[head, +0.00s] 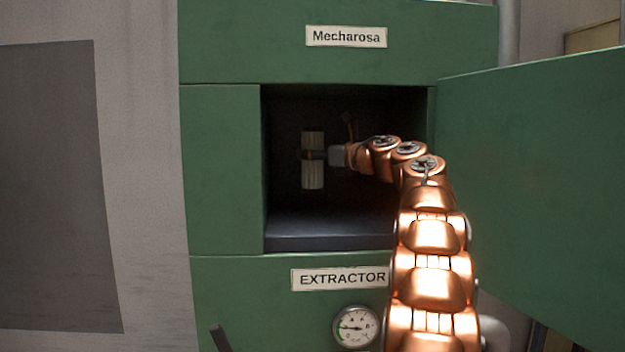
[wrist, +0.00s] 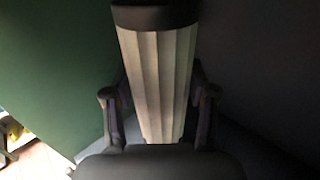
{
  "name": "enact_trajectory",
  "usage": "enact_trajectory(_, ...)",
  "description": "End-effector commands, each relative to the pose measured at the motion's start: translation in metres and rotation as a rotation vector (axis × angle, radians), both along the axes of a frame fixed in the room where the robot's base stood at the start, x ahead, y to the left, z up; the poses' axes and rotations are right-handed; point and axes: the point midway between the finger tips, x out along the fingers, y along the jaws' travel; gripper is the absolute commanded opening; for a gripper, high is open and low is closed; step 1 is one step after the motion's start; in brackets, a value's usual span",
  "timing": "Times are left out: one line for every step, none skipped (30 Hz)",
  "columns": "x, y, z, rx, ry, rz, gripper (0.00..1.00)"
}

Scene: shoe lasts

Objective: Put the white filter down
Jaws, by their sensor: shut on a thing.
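The white filter (head: 313,176) is an upright pleated cylinder inside the dark opening of the green extractor cabinet (head: 222,170). My gripper (head: 314,155) is shut around its middle, with my copper arm reaching in from the right. The filter's lower end appears above the compartment floor (head: 330,238); I cannot tell the exact gap. In the wrist view the filter (wrist: 158,80) fills the middle, with a dark cap (wrist: 155,17) at its top edge. The gripper's fingers (wrist: 158,105) lie on both sides of it. The part behind the gripper body is hidden.
The green cabinet door (head: 535,180) stands open on the right, close to my arm. The compartment's left wall edge (head: 262,170) is near the filter. A pressure gauge (head: 356,327) sits below the opening. The compartment floor around the filter looks clear.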

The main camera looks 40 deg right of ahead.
Motion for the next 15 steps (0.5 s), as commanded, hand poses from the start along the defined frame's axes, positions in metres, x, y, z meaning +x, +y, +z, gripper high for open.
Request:
enact_trajectory(0.000,0.000,-0.002,0.001,-0.001,0.001,0.10)
enact_trajectory(0.000,0.001,-0.004,0.002,0.000,0.001,0.10)
enact_trajectory(0.000,0.001,-0.006,0.003,0.000,0.001,0.10)
enact_trajectory(0.000,0.001,-0.008,0.003,0.000,0.001,0.10)
enact_trajectory(0.000,0.001,-0.009,0.003,0.000,0.001,0.10)
enact_trajectory(0.000,0.001,-0.012,0.004,0.001,0.002,0.10)
enact_trajectory(0.000,0.001,-0.013,0.004,0.001,0.002,0.10)
enact_trajectory(0.000,0.001,-0.015,0.003,0.000,0.002,0.10)
enact_trajectory(0.000,0.001,-0.017,0.003,0.000,0.002,0.10)
enact_trajectory(0.000,0.001,-0.018,0.003,0.000,0.002,0.10)
enact_trajectory(0.000,0.001,-0.020,0.003,-0.001,0.002,0.10)
enact_trajectory(0.000,0.001,-0.023,0.003,-0.001,0.002,0.10)
enact_trajectory(0.000,0.000,-0.025,0.005,0.000,0.001,0.10)
enact_trajectory(0.000,0.000,-0.027,0.005,0.001,0.001,0.10)
enact_trajectory(0.000,0.000,-0.029,0.005,0.001,0.002,0.10)
